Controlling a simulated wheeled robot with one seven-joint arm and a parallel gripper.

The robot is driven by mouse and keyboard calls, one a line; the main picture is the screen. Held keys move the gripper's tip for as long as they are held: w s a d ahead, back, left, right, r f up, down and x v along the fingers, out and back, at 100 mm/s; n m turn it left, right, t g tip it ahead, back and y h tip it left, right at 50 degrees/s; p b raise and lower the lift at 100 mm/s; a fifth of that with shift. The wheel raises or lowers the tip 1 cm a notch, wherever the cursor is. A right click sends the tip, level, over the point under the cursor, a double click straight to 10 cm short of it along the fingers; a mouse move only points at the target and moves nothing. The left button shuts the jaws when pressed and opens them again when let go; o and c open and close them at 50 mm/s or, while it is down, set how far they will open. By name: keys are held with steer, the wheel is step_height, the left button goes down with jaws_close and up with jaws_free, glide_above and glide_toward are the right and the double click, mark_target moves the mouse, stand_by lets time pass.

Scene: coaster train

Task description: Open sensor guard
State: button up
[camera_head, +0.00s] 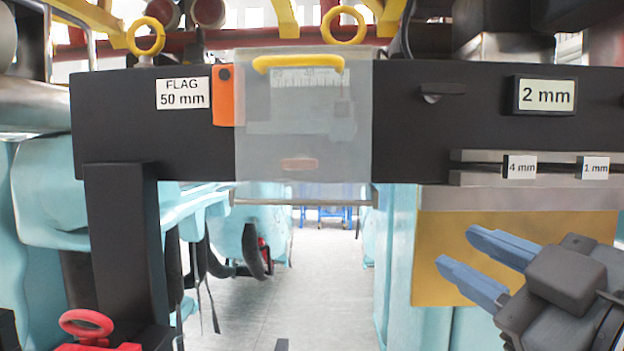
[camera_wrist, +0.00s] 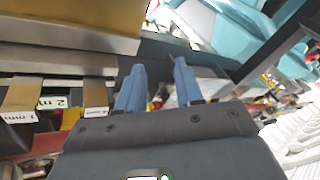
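The sensor guard (camera_head: 300,165) is a translucent grey panel in the middle of the head view. It hangs down over the front of a black beam, with a yellow handle (camera_head: 298,63) along its upper part. A scale and a small reddish piece show dimly behind it. A thin metal rod (camera_head: 300,202) runs along its lower edge. My gripper (camera_head: 488,264) is at the lower right, below and right of the guard and apart from it. Its two blue fingers are spread with nothing between them; they also show in the wrist view (camera_wrist: 157,82).
The black beam (camera_head: 440,145) spans the view, with a "FLAG 50 mm" label (camera_head: 183,93), an orange tag (camera_head: 223,100) and a "2 mm" plate (camera_head: 544,95). A rail with "4 mm" (camera_head: 520,167) and "1 mm" (camera_head: 594,168) labels lies above my gripper. A red knob (camera_head: 87,322) is at lower left.

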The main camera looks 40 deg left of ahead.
steer(key=s+a+r+n+g+y, duration=0.1)
steer(key=s+a+r+n+g, duration=0.1)
steer(key=a+r+n, duration=0.3)
steer(key=s+r+n+g, duration=0.2)
steer(key=r+n, duration=0.1)
steer(key=r, duration=0.4)
steer(key=n+g+h, duration=0.1)
steer(key=n+g, duration=0.2)
steer(key=n, duration=0.3)
glide_toward(291, 59)
steer(key=a, duration=0.2)
steer(key=shift+w+p+x, duration=0.2)
steer(key=shift+p+x, duration=0.35)
steer(key=shift+x, duration=3)
steer(key=shift+f, duration=0.15)
jaws_close()
